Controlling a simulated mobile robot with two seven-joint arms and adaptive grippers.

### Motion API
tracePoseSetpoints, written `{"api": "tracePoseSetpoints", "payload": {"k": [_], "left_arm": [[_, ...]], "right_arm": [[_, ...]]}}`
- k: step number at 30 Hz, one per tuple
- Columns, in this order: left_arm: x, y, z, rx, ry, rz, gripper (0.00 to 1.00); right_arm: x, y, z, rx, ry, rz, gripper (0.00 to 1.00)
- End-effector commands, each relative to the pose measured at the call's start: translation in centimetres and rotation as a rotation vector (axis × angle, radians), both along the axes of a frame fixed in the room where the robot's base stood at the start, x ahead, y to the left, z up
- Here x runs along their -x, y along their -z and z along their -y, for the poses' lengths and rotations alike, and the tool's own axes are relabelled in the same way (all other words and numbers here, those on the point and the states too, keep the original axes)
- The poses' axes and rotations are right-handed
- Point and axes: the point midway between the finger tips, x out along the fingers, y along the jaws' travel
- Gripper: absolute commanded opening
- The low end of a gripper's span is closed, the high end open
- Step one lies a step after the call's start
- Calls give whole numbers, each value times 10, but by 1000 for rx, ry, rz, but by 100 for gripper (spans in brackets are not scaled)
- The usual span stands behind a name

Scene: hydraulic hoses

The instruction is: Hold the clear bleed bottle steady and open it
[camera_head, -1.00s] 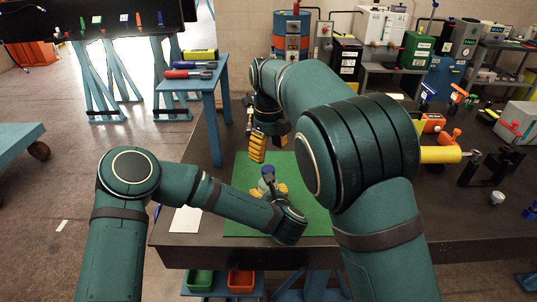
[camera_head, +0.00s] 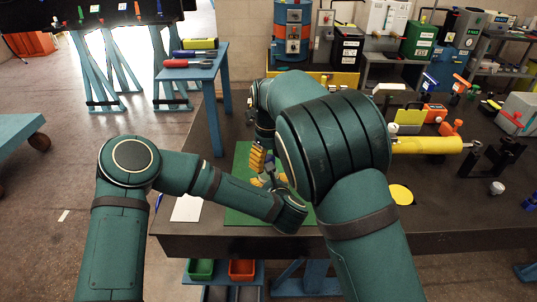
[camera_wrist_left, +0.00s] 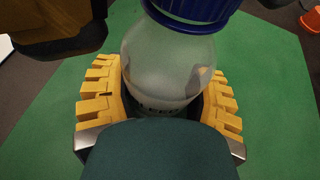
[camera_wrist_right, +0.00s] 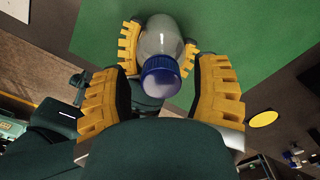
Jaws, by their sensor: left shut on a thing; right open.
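The clear bottle (camera_wrist_left: 165,60) with its blue cap (camera_wrist_left: 195,8) stands upright over the green mat (camera_head: 240,217). My left gripper (camera_wrist_left: 160,97) is shut around the bottle's body, one yellow finger on each side. In the right wrist view, the bottle (camera_wrist_right: 160,38) shows beyond the cap (camera_wrist_right: 160,75). My right gripper (camera_wrist_right: 160,88) is open, its fingers on either side of the cap with gaps visible. In the head view, the right gripper (camera_head: 257,158) is low over the left gripper (camera_head: 263,181), and the arms mostly hide the bottle.
A yellow disc (camera_head: 401,194) lies on the dark table right of the mat. A yellow cylinder (camera_head: 427,145) and several orange and blue fittings crowd the table's right side. White paper (camera_head: 187,208) lies at the left front. My right arm covers the middle.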

Motion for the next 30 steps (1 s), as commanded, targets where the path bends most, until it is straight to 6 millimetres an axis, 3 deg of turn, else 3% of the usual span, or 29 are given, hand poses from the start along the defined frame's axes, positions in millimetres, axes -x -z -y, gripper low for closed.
{"api": "tracePoseSetpoints", "payload": {"k": [5, 9, 10, 11, 20, 30], "left_arm": [[0, 0, 0, 0, 0, 0, 0], [0, 0, 0, 0, 0, 0, 0], [0, 0, 0, 0, 0, 0, 0], [0, 0, 0, 0, 0, 0, 0], [0, 0, 0, 0, 1, 1, 0], [0, 0, 0, 0, 1, 1, 0]], "right_arm": [[0, 0, 0, 0, 0, 0, 64], [0, 0, 0, 0, -1, 0, 14], [0, 0, 0, 0, -1, 0, 4], [0, 0, 0, 0, -1, 0, 0], [0, 0, -1, 0, -12, -1, 0], [1, 0, -1, 1, -296, -1, 0]]}}
